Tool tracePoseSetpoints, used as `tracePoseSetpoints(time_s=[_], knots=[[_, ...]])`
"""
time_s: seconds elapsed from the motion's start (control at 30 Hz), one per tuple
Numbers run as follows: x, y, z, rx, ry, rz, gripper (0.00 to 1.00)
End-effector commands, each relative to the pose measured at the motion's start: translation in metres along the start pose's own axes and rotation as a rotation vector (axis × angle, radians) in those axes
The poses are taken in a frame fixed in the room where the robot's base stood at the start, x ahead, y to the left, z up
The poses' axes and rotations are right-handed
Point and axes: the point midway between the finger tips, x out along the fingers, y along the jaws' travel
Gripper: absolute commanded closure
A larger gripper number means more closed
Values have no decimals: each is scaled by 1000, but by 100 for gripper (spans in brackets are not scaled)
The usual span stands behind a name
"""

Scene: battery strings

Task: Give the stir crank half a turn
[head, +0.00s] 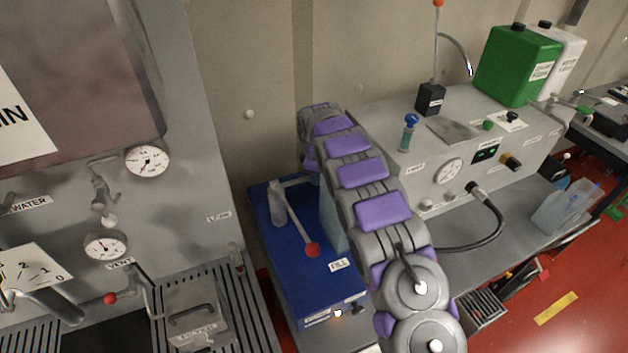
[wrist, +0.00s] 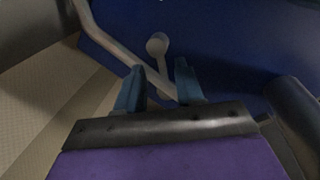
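In the wrist view a pale grey crank-like bar (wrist: 108,42) runs from the upper left down to the space between my fingers. A short stem with a round knob (wrist: 157,44) stands up beyond them. I take this for the stir crank, though no label on it shows. My gripper (wrist: 158,75) has its two blue fingers apart, with the bar's lower end and the stem between them. I cannot tell whether either finger touches. In the head view my arm covers the gripper, and this crank cannot be made out.
A blue box (head: 291,270) marked FILL carries a red-knobbed lever (head: 298,226) left of my arm. A clear container (head: 331,222) stands beside my arm. The grey console (head: 470,150) with a hose (head: 498,222) is to the right. A grey gauge panel (head: 185,200) is left.

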Motion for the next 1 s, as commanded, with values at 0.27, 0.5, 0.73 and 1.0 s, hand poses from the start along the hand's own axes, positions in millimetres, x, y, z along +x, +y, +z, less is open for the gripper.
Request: tracePoseSetpoints(time_s=[0.27,0.5,0.73,1.0], knots=[[31,-5,-14,-6,-11,4,63],[32,-5,-14,-6,-12,6,63],[31,-1,-3,0,-3,2,85],[31,-2,-8,-2,-9,5,100]])
